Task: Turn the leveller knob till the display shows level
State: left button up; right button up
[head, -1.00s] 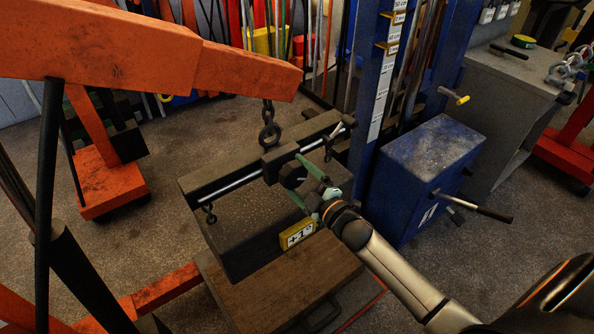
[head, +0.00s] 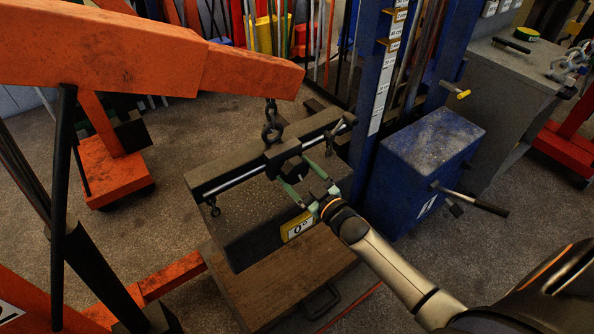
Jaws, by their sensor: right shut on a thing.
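The load leveller (head: 235,175) is a dark bar with a bright screw rod, hanging by a chain (head: 271,122) from the orange crane boom. A dark block-shaped load (head: 250,225) is under it. The yellow-framed display (head: 298,227) on the load's near side reads 0°. My right gripper (head: 294,171), with green fingers, reaches in from the lower right and is shut on the dark leveller knob (head: 292,172), which the fingers partly hide. My left gripper is not in view.
The orange crane boom (head: 150,50) crosses the upper left. A wooden-topped platform (head: 265,290) is below the load. A blue machine with a box (head: 420,165) and lever handles stands close on the right. Bare floor shows at left.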

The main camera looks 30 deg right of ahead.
jog(key=shift+w+d+r, duration=0.1)
jog(key=shift+d, duration=0.2)
jog(key=o, duration=1.1)
jog(key=shift+s, duration=0.2)
jog(key=s, duration=0.4)
jog(key=s+d, duration=0.1)
jog(key=s, duration=0.7)
jog(key=shift+d, duration=0.35)
jog(key=s+a+f+m+g, duration=0.1)
jog(key=s+a+f+g, duration=0.2)
jog(key=s+a+f, duration=0.1)
jog(key=s+a+f+m+g, duration=0.1)
jog(key=s+a+f+g, duration=0.2)
jog(key=s+a+f, duration=0.1)
jog(key=s+a+f+m+g, duration=0.1)
jog(key=s+a+f+g, duration=0.1)
jog(key=s+a+f, duration=0.2)
jog(key=shift+s+f+g, duration=0.2)
jog(key=shift+s+f, duration=0.3)
jog(key=shift+f, duration=0.35)
jog(key=shift+s+f+g, duration=0.2)
jog(key=shift+s+f, duration=0.3)
jog(key=shift+f, duration=0.35)
